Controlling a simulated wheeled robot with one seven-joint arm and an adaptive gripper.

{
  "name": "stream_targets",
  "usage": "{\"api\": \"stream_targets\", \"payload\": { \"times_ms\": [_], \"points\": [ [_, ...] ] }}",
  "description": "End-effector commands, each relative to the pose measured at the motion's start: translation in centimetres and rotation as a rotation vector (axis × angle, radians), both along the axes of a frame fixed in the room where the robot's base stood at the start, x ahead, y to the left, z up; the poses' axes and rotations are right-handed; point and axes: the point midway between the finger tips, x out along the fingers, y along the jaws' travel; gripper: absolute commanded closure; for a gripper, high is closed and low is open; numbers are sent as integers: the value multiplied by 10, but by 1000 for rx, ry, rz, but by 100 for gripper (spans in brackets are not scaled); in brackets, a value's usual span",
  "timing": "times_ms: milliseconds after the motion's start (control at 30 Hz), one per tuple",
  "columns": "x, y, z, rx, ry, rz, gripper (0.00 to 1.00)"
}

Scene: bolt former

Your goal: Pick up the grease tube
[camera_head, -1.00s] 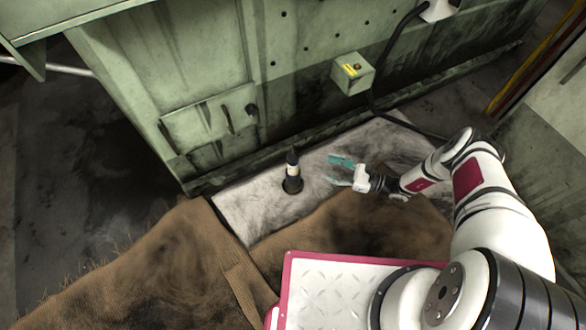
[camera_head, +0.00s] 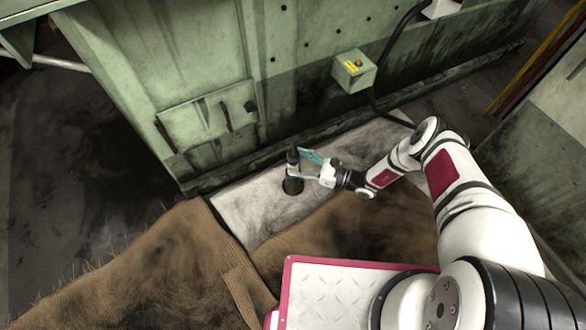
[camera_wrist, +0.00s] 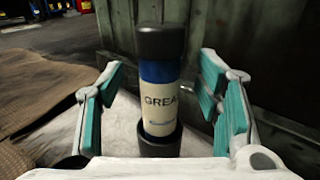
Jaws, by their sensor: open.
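The grease tube (camera_wrist: 160,98) stands upright in the wrist view, with a dark top, a blue band, a pale label reading "GREA" and a dark base. It also shows in the head view (camera_head: 293,169) on the pale slab by the green machine. My gripper (camera_head: 305,165) is open, with its teal-padded fingers level with the tube. In the wrist view my gripper (camera_wrist: 160,105) has one finger on each side of the tube, with gaps between the pads and the tube. In the head view a finger hides part of the tube.
The green machine (camera_head: 210,80) rises just behind the slab (camera_head: 240,205). A small button box (camera_head: 354,70) with a cable juts from it. Brown sacking (camera_head: 160,250) covers the floor in front. The slab around the tube is otherwise clear.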

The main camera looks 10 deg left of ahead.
Motion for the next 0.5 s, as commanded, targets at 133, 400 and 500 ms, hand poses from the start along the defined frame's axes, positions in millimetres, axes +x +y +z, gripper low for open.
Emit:
{"api": "stream_targets", "payload": {
  "times_ms": [133, 400, 500],
  "points": [
    [5, 19, -2, -1, -2, 3, 41],
    [7, 24, 0, 0, -1, -1, 41],
    [7, 24, 0, 0, -1, 0, 50]
  ]
}}
